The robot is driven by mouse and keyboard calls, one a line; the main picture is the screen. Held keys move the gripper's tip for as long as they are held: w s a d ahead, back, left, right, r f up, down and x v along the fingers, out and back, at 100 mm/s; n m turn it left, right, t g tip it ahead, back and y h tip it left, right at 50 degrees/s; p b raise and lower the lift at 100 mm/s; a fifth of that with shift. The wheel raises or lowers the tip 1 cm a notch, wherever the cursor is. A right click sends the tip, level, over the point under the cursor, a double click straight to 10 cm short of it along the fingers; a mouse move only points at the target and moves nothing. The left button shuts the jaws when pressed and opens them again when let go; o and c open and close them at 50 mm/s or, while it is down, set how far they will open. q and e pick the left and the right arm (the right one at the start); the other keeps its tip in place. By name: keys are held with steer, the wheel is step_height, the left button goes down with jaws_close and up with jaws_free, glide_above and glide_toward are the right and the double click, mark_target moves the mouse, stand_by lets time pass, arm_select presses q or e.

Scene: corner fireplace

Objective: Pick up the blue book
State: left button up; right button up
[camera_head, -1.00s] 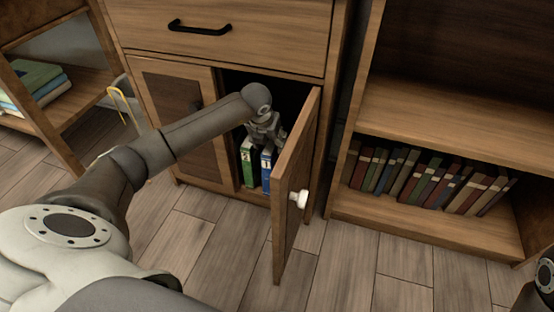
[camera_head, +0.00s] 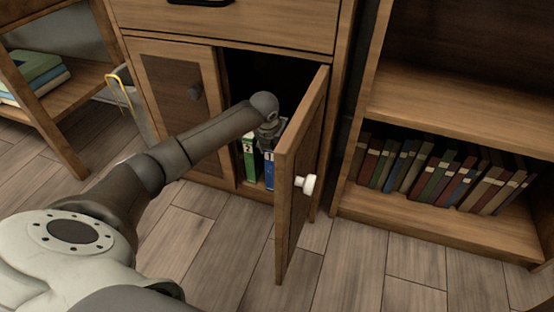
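The blue book (camera_head: 269,171) stands upright inside the wooden cabinet, behind the open right door. It bears a white number on its spine, and the door edge hides part of it. A green book (camera_head: 249,160) stands just to its left. My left arm reaches into the cabinet opening, and my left gripper (camera_head: 270,134) is at the top of the blue book. Its fingertips are too small and dark to tell whether they are open or touching the book. My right gripper is out of view.
The open cabinet door (camera_head: 301,170) with a white knob (camera_head: 308,184) juts forward, close to the gripper's right. The left cabinet door (camera_head: 180,105) is shut. A bookshelf (camera_head: 440,226) with a row of books stands at right. The floor in front is clear.

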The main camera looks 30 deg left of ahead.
arm_select(q)
steer(key=shift+c, duration=0.4)
steer(key=c, duration=1)
steer(key=shift+r, duration=0.1)
steer(key=shift+c, duration=0.7)
